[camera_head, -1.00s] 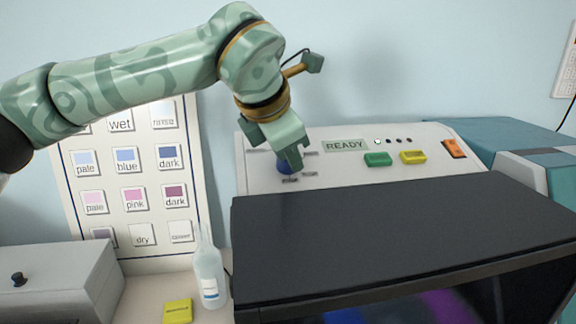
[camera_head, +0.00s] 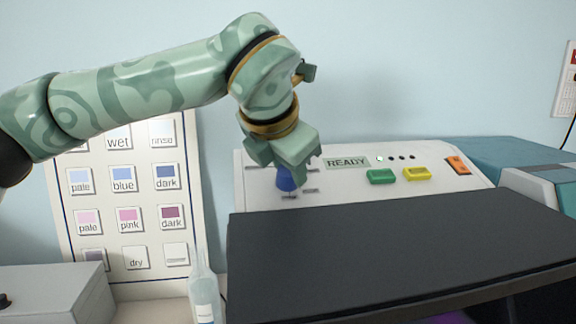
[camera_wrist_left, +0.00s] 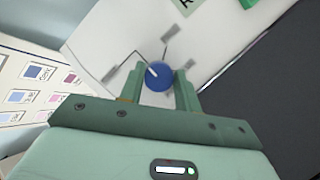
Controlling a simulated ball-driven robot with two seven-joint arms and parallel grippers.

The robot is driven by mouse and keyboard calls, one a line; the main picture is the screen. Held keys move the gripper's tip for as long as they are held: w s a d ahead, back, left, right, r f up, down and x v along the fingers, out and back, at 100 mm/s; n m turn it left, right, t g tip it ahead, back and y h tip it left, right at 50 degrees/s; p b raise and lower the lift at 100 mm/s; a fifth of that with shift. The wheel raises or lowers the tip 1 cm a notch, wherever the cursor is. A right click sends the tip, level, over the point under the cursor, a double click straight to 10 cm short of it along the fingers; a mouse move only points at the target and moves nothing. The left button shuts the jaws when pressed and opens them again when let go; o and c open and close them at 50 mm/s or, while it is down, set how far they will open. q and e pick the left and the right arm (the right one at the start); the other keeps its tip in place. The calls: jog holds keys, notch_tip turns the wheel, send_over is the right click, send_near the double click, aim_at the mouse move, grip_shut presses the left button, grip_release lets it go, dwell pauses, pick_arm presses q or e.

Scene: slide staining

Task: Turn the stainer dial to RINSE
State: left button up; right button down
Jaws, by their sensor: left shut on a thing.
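The stainer (camera_head: 478,183) has a sloped white panel with a blue dial (camera_head: 286,180) at its left end. My left gripper (camera_head: 283,168) is over the dial from above, shut on it. In the left wrist view the blue dial (camera_wrist_left: 159,77) sits between the two green fingers (camera_wrist_left: 160,92), and a pale pointer mark on it points to the upper left. Small grey label plates surround the dial; their words are too small to read. My right gripper is not in view.
A READY display (camera_head: 347,163), a green button (camera_head: 381,176), a yellow button (camera_head: 417,173) and an orange switch (camera_head: 458,165) are on the panel. A dark lid (camera_head: 390,245) lies in front. A colour chart (camera_head: 75,235) and bottle (camera_head: 205,295) stand left.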

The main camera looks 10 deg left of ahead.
pick_arm(q)
jog(key=o, duration=1)
jog(key=p+v, duration=0.1)
jog(key=v, duration=1.5)
jog(key=shift+s+r+p, duration=0.1)
jog(key=shift+s+p, duration=0.05)
jog(key=shift+p, duration=0.15)
